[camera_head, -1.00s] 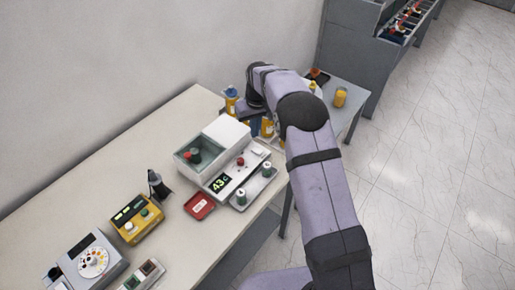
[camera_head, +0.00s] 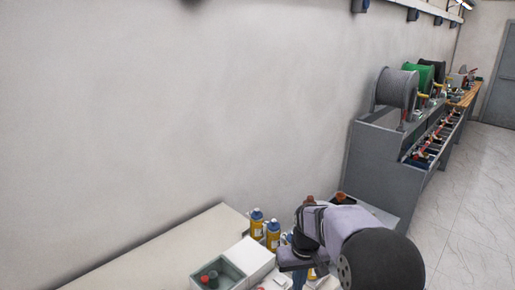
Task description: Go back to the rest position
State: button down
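My arm comes up from the bottom right, with its purple links and large black joint (camera_head: 382,262). My gripper (camera_head: 300,266) hangs below the wrist at the bottom of the view, over the table's right part. Its fingers are small and partly cut off or hidden, so I cannot tell whether they are open or shut, or whether anything is between them.
A pale table (camera_head: 185,250) runs along the wall. On it are a white box with a green recess (camera_head: 232,272) and yellow bottles with blue caps (camera_head: 257,224). A grey cabinet (camera_head: 375,165) with cable reels (camera_head: 397,88) stands behind at right. Open floor (camera_head: 475,215) lies right.

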jog(key=s+d+f+m+b, duration=0.1)
jog(key=s, duration=1)
jog(key=s+d+f+g, duration=0.1)
jog(key=s+d, duration=0.1)
jog(key=s, duration=1)
jog(key=shift+d+f+m+b, duration=0.25)
jog(key=shift+f+m+b, duration=0.1)
jog(key=shift+m+b, duration=0.05)
